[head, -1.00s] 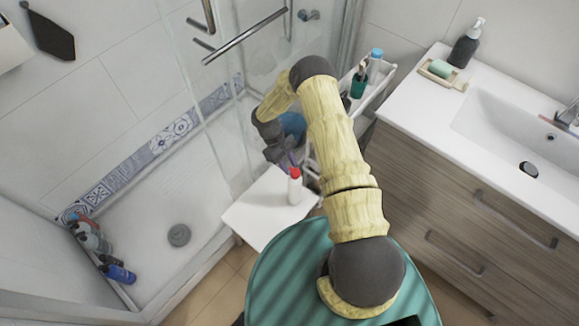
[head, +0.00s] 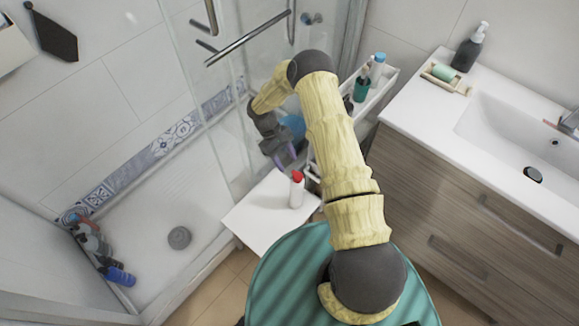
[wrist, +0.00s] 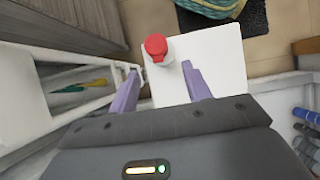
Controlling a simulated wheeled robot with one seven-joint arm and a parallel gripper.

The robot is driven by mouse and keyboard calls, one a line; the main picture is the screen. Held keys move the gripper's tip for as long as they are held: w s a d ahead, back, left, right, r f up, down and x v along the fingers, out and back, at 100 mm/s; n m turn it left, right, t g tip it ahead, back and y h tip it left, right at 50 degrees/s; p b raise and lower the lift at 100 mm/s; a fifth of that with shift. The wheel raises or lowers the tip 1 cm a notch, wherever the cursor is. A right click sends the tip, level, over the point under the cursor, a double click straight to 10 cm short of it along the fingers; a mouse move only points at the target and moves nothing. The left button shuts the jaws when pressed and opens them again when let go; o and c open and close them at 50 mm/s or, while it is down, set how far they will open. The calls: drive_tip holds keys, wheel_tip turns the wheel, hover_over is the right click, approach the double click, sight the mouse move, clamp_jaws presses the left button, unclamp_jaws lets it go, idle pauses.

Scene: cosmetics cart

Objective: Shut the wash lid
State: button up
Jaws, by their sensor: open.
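The wash is a white bottle (head: 296,194) with a red lid (head: 297,176), upright on a white surface (head: 258,212). The red lid also shows from above in the wrist view (wrist: 156,48), just beyond and between the fingertips. I cannot tell how far the lid is open. My gripper (head: 287,157) is open, with purple fingers, behind and slightly left of the bottle in the head view. In the wrist view my gripper (wrist: 160,68) has a finger on each side and nothing held.
A white cart (head: 372,104) with a teal cup (head: 361,88) and bottles stands behind, to the right of my arm. The glass shower door and its bar handle (head: 247,38) are at left. The washbasin cabinet (head: 470,200) is at right. Several bottles (head: 100,250) lie in the shower.

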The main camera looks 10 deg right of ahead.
drive_tip(key=v, duration=0.3)
drive_tip(key=shift+r, duration=0.15)
drive_tip(key=shift+r, duration=0.15)
drive_tip(key=s+r+m+t+y, duration=0.1)
drive_tip(key=s+r+t, duration=0.15)
drive_tip(key=r, duration=0.65)
drive_tip(key=s+r+m+t+y, duration=0.1)
drive_tip(key=s+r, duration=0.3)
drive_tip(key=r, duration=0.4)
drive_tip(key=s+d+r+m+t, duration=0.1)
drive_tip(key=s+r, duration=0.2)
drive_tip(key=s, duration=0.1)
drive_tip(key=s+d+r+m+t+y, duration=0.1)
drive_tip(key=s+r+m, duration=0.1)
drive_tip(key=s+r, duration=0.1)
drive_tip(key=s+d+r+m+t, duration=0.1)
drive_tip(key=s+r+m+t, duration=0.1)
drive_tip(key=s+r, duration=0.2)
drive_tip(key=shift+s+d+y, duration=0.2)
drive_tip(key=shift+s+y, duration=0.1)
drive_tip(key=shift+s, duration=0.35)
drive_tip(key=shift+c, duration=0.6)
